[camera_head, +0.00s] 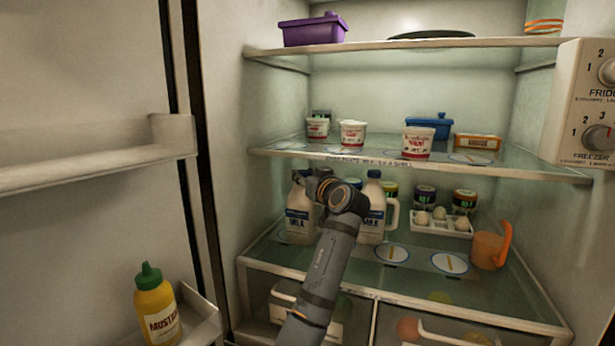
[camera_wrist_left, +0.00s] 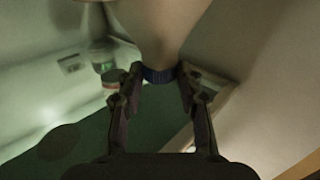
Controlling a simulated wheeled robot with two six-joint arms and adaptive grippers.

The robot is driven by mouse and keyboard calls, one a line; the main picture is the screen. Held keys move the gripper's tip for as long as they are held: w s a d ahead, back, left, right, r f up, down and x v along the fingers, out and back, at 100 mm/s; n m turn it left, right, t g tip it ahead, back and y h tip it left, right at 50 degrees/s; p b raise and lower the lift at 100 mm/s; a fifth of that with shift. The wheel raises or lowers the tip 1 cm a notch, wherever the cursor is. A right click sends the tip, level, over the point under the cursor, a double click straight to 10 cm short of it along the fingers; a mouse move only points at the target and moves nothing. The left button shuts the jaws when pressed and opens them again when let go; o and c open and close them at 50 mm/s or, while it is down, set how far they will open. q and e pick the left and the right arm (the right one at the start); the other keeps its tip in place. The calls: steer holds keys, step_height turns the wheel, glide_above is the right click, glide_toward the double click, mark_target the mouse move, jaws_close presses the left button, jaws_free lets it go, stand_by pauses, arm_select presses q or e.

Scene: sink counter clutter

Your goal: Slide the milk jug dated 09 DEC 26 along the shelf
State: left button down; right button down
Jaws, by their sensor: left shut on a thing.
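Two white milk jugs with blue labels stand upright on the lower glass shelf (camera_head: 415,277): the left jug (camera_head: 298,222) and the right jug (camera_head: 371,228), which has a dark blue cap. I cannot read a date on either. My left gripper (camera_head: 313,184) reaches in at the top of the left jug, and my arm crosses in front of the gap between the jugs. In the left wrist view my left gripper (camera_wrist_left: 160,80) is shut with a finger on each side of a jug's blue cap (camera_wrist_left: 159,75). My right gripper is not in view.
Jars, an egg tray (camera_head: 440,226) and an orange jug (camera_head: 489,250) stand right of the milk. Round mats, including one (camera_head: 392,253), lie on the shelf front. Tubs stand on the shelf above (camera_head: 300,152). A mustard bottle (camera_head: 157,310) is in the door.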

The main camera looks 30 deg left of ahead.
arm_select(q)
steer(key=shift+s, duration=0.15)
steer(key=c, duration=1.3)
jaws_free()
steer(key=o, duration=0.5)
steer(key=v, duration=1.2)
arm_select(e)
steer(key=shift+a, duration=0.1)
arm_select(q)
steer(key=shift+f, duration=0.1)
